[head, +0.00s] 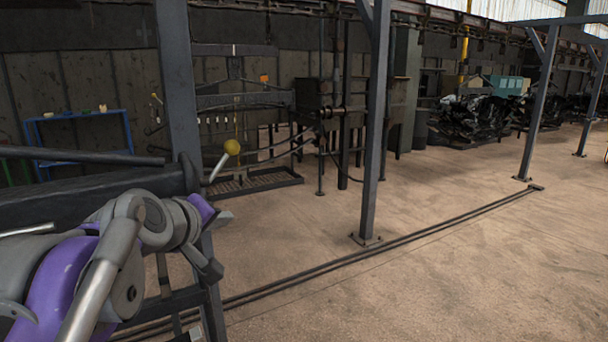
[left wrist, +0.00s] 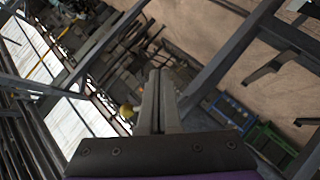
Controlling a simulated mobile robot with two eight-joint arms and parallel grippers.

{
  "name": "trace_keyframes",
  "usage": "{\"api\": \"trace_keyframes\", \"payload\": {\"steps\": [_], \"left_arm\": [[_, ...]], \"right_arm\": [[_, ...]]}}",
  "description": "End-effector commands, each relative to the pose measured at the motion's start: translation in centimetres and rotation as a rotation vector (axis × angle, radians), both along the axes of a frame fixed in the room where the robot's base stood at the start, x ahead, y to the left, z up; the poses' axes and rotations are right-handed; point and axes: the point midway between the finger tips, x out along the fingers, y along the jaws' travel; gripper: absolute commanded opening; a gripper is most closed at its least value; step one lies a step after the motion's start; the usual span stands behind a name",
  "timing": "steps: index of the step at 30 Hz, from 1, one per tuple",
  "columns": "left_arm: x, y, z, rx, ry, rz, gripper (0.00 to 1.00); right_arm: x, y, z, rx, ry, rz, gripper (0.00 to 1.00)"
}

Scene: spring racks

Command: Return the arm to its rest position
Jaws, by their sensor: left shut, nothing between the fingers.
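My left arm comes in from the lower left of the head view, grey with purple parts. My left gripper (head: 223,217) is at its far end, small and partly hidden behind the wrist. In the left wrist view its two grey fingers (left wrist: 158,100) lie together, shut, with nothing between them. A lever with a yellow knob (head: 231,147) stands just above and beyond the gripper in the head view. A yellow knob (left wrist: 127,112) also shows left of the fingers in the wrist view. I cannot tell the exact gap. My right gripper is not in view.
A dark metal frame (head: 70,200) stands close behind my left arm. A steel post (head: 374,130) rises from the floor at centre. Low rails (head: 400,231) cross the floor. A blue rack (head: 80,116) is at the far left. Open floor (head: 480,290) lies to the right.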

Motion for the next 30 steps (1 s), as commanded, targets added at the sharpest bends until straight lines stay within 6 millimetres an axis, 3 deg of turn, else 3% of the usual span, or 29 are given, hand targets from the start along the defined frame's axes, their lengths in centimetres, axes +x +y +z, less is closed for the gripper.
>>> {"api": "trace_keyframes", "payload": {"steps": [1, 3, 9, 12, 15, 18, 21, 30], "left_arm": [[-1.3, -0.5, -3.9, 0.073, 0.041, -0.048, 0.0], [-3.2, -0.9, -8.9, 0.175, 0.099, -0.114, 0.0], [-10.0, -0.7, -22.8, 0.439, 0.262, -0.28, 0.0], [-13.7, -0.1, -28.9, 0.551, 0.337, -0.348, 0.0], [-16.8, 0.5, -33.6, 0.637, 0.398, -0.401, 0.0], [-19.1, 1.1, -36.7, 0.696, 0.442, -0.435, 0.0], [-20.3, 1.4, -38.3, 0.726, 0.465, -0.454, 0.0], [-20.6, 1.5, -38.7, 0.734, 0.472, -0.459, 0.0]], "right_arm": [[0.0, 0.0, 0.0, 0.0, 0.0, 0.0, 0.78], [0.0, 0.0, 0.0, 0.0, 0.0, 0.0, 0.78], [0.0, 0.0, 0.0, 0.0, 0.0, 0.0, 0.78], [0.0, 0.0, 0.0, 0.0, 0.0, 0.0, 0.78], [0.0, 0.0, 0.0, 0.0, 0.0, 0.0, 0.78], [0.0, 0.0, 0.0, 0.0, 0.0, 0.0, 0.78], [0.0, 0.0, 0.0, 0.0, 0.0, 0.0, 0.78], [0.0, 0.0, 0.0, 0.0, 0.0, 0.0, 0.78]]}}
